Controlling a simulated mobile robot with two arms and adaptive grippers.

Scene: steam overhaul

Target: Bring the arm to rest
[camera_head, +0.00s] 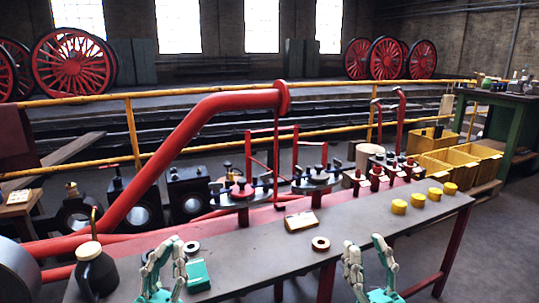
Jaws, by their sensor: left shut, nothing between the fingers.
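My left gripper (172,243) is over the near left part of the grey bench (255,258), its fingertips together with nothing held. A teal block (197,275) is just to its right in the picture; I cannot tell whether they touch. My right gripper (366,243) is at the bench's near edge, right of the middle. Its two fingers stand apart and nothing shows between them. Most of both arms is outside the picture.
A dark oil can (95,270) stands left of my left gripper. A thick red pipe (190,122) rises behind. Yellow bins (450,160) are at right.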

